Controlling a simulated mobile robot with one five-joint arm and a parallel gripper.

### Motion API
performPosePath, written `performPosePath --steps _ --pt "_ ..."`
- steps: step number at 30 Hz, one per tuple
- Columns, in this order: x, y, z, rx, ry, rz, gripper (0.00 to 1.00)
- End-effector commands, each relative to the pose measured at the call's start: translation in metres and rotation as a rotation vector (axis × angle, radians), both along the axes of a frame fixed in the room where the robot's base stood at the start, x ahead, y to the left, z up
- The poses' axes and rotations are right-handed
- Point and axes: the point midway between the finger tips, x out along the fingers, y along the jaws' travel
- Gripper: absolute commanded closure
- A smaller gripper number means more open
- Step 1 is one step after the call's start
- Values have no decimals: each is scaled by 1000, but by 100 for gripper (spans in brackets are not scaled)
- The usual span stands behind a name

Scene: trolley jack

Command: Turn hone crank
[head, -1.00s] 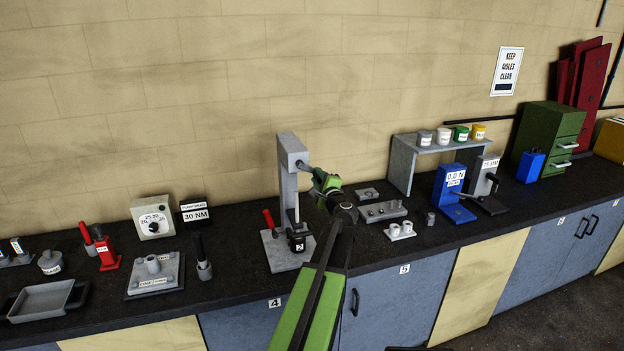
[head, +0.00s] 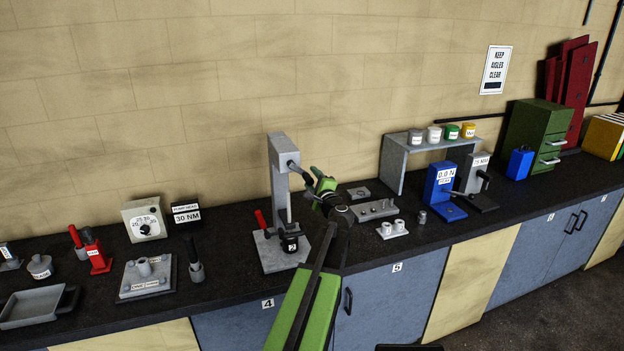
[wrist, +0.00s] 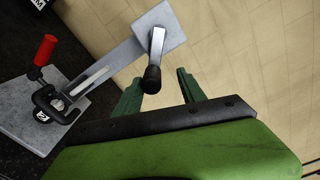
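The hone is a grey stand (head: 280,165) with an upright column on a flat base, on the black bench. Its crank (head: 299,170) sticks out from the right of the column's head and points down to the right. In the wrist view the crank is a grey arm (wrist: 157,45) ending in a black knob (wrist: 152,80). My green gripper (head: 318,178) is just right of the crank. In the wrist view my gripper (wrist: 158,76) is open, with the knob showing between its fingertips, nearer the left one. Whether they touch is unclear.
A red-handled lever (head: 262,220) and a black clamp marked 2 (head: 290,243) sit on the stand's base. Grey blocks (head: 375,209) and a shelf with small pots (head: 428,140) stand to the right. A grey fixture plate (head: 146,275) lies left.

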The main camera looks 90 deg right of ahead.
Motion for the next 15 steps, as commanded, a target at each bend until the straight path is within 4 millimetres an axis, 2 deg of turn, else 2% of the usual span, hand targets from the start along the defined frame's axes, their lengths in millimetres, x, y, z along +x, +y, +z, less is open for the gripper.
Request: performPosePath --steps 1,9,15 --pt "-5 16 0 0 0 -3 53" --pt "-35 88 0 1 0 -5 53" --pt "-53 127 0 0 0 -4 53"
